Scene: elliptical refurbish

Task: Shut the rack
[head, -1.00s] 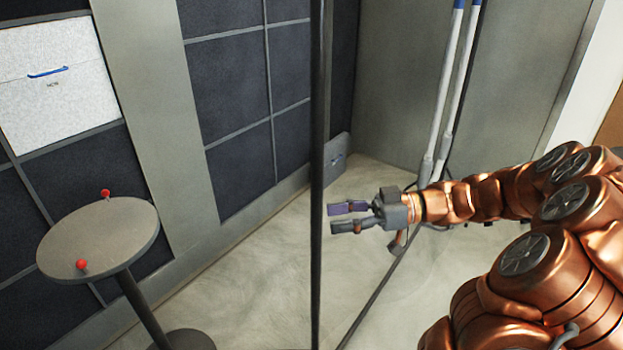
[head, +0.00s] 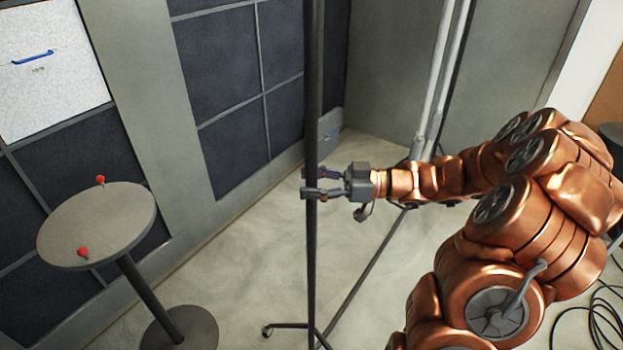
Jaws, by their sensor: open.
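The rack shows as a tall dark upright pole (head: 314,90) that runs from the top edge of the head view down to a low foot with a caster. A thin dark bar runs from this foot across the floor to the back right. My gripper (head: 309,183) is at the pole, fingers pointing left. It is open, and the pole appears to stand between its two fingers. The lower finger shows in front of the pole; the upper one is partly hidden by it. Whether either finger touches the pole is unclear.
A round grey table (head: 98,222) with two red-topped pins stands at the left. Pale poles (head: 440,80) stand at the back. Black cables (head: 597,318) lie at the lower right. Floor between table and rack is clear.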

